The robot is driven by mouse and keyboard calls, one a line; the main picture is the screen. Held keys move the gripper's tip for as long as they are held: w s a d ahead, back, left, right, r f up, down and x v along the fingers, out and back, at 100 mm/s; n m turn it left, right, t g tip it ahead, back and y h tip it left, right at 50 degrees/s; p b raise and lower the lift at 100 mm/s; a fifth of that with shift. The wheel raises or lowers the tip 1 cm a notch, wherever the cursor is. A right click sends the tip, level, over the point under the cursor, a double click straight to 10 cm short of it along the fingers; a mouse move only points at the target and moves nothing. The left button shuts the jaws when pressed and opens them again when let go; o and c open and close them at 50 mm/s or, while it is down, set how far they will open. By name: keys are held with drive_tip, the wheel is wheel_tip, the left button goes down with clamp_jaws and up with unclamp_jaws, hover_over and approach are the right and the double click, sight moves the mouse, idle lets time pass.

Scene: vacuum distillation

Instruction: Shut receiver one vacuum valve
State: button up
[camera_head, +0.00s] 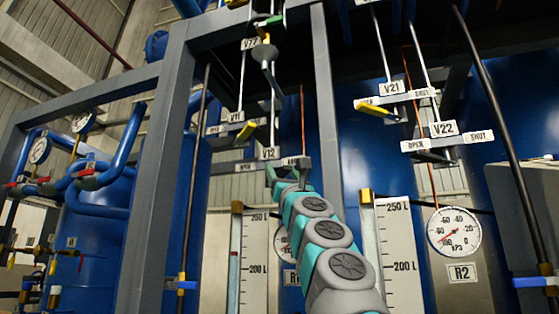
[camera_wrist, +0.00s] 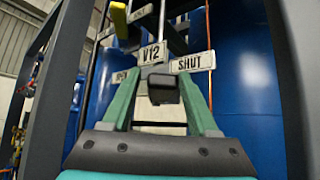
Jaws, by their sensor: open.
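The V12 valve label (camera_head: 269,153) hangs from a rod on the left rig, with an open/shut plate (camera_head: 245,167) behind it. In the wrist view the V12 label (camera_wrist: 151,54) is close, with a SHUT plate (camera_wrist: 192,62) to its right and a partly hidden OPEN plate (camera_wrist: 127,78) to its left. A dark handle block (camera_wrist: 162,88) sits under the label, between the fingers of my gripper (camera_wrist: 160,80). My gripper is open around it; I cannot tell whether either finger touches. In the head view my gripper (camera_head: 283,177) is just below V12, its tips small.
V11 (camera_head: 236,117) and its yellow handle (camera_head: 247,130) are above left of V12. V21 (camera_head: 391,88) and V22 (camera_head: 443,129) are to the right, above the R2 gauge (camera_head: 454,231). A grey frame post (camera_head: 155,180) stands left of my arm.

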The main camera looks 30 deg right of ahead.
drive_tip(key=shift+p+x, duration=0.5)
drive_tip(key=shift+x, duration=0.4)
clamp_jaws()
idle(0.9)
